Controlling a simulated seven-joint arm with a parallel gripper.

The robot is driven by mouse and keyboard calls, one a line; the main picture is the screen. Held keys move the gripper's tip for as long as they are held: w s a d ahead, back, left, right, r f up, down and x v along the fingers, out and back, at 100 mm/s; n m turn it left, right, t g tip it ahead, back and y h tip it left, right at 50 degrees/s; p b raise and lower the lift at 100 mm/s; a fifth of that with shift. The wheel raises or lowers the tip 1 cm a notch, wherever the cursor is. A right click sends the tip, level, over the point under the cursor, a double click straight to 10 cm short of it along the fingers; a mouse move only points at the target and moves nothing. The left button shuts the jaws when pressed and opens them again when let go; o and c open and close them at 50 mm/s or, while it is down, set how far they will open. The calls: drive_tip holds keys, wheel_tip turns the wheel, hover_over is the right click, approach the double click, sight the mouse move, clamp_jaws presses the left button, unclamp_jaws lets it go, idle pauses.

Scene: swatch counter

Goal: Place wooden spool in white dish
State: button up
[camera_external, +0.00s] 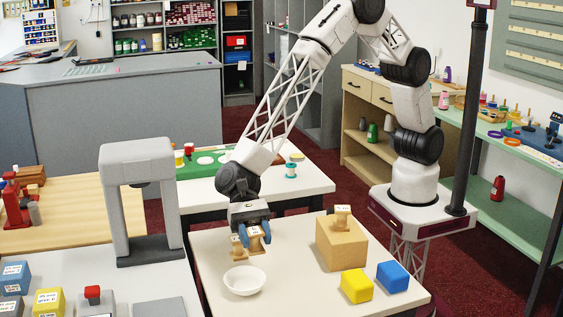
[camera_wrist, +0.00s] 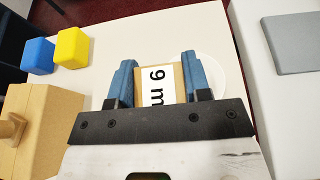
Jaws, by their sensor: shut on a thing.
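My gripper (camera_external: 253,232) has blue fingers, shut on a wooden spool (camera_external: 255,241) near the left part of the white table. In the wrist view my gripper (camera_wrist: 158,78) has the spool (camera_wrist: 145,76) between its fingers, with a white label reading "9 m" facing the camera. The white dish (camera_external: 244,281) stands empty in front of the gripper, close by. In the wrist view the dish (camera_wrist: 211,66) is partly hidden behind the right finger.
A yellow cube (camera_external: 356,286) and a blue cube (camera_external: 393,277) sit at the front right. A grey arch-shaped stand (camera_external: 142,205) rises on the counter to the left.

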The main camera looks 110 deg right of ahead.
sight(254, 253)
drive_tip(key=shift+w+a, duration=0.25)
drive_tip(key=shift+w, duration=0.15)
drive_tip(key=shift+f, duration=1.8)
drive_tip(key=shift+f, duration=0.6)
drive_tip(key=o, duration=0.9)
drive_tip(key=shift+r, duration=0.2)
drive_tip(key=shift+d+r, duration=0.15)
drive_tip(key=shift+r, duration=0.35)
drive_tip(key=v, duration=1.1)
drive_tip(key=shift+d, duration=0.4)
